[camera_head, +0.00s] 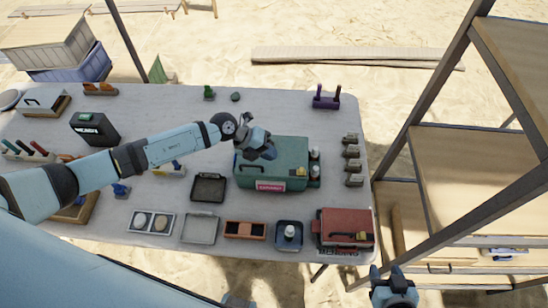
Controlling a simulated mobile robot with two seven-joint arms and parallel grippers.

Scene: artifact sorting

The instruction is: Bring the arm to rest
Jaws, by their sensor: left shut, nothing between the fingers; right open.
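My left arm reaches in from the left across the white table (285,104). Its gripper (266,150) is shut and empty, over the back left part of a green case (285,178) with a pink label. From this one view I cannot tell whether it touches the case. My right gripper (392,282) is low at the right of the picture, off the table's front right corner. It is open, and nothing shows in it.
Trays, a red case (345,229), a black box (95,129) and a purple holder (326,97) stand on the table. A wooden shelf rack (465,165) rises close on the right. The table's back middle has free room.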

